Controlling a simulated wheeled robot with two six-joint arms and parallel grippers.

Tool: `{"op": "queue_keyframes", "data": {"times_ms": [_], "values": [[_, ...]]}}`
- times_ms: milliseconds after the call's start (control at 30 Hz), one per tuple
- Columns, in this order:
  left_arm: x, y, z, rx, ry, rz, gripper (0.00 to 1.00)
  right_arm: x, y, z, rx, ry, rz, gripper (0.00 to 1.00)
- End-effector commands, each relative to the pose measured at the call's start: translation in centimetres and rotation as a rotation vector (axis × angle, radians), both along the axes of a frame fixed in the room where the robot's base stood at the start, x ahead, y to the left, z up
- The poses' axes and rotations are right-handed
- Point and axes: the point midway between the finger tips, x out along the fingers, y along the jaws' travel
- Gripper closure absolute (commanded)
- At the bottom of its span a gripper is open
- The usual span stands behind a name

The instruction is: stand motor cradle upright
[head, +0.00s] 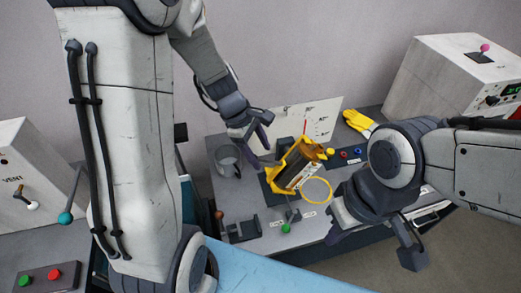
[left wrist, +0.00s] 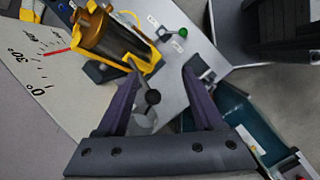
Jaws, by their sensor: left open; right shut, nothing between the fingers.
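The motor cradle (head: 283,180) is yellow and holds a dark cylindrical motor (head: 297,165). It leans on its base at mid-table, clearly tilted. In the left wrist view the cradle (left wrist: 148,67) lies at upper left, beyond the left finger. A red pointer (left wrist: 57,50) lies along a white angle board (left wrist: 30,62). My left gripper (head: 262,136) is open and empty, just left of and behind the cradle, apart from it as far as I can tell. My right gripper (head: 375,243) is shut and empty, in front and to the right of the cradle.
A grey mug (head: 228,162) stands left of the cradle. A yellow ring (head: 329,196) is in front of it. A green-knobbed lever (head: 286,228) and dark bracket (head: 243,230) are at the table front. Yellow gloves (head: 360,122) lie at the back right.

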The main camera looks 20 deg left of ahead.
Motion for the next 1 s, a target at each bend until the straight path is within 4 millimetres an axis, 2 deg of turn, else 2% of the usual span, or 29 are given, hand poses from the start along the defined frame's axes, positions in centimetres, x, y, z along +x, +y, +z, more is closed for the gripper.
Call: {"op": "queue_keyframes", "data": {"times_ms": [33, 100, 233, 367, 733, 1000], "values": [[0.9, 2.1, -0.3, -0.019, 0.028, 0.139, 0.31, 0.0, 0.0, 0.7, 0.000, 0.000, 0.000, 1.00], [1.7, 3.9, -0.9, -0.040, 0.051, 0.277, 0.31, 0.0, 0.0, 0.9, 0.000, 0.000, 0.000, 1.00], [2.4, 5.7, -1.7, -0.061, 0.074, 0.405, 0.31, 0.0, 0.0, 1.0, 0.000, 0.000, 0.001, 1.00], [2.6, 5.5, -3.1, -0.064, 0.079, 0.425, 0.31, 0.0, 0.0, 0.8, 0.000, 0.000, 0.000, 1.00], [3.8, 3.1, -9.3, -0.062, 0.078, 0.417, 0.31, 0.0, 0.0, -0.2, 0.000, 0.000, -0.002, 1.00], [4.2, 2.3, -11.2, -0.061, 0.075, 0.416, 0.31, 0.0, 0.0, -0.6, 0.000, 0.000, -0.002, 1.00]]}}
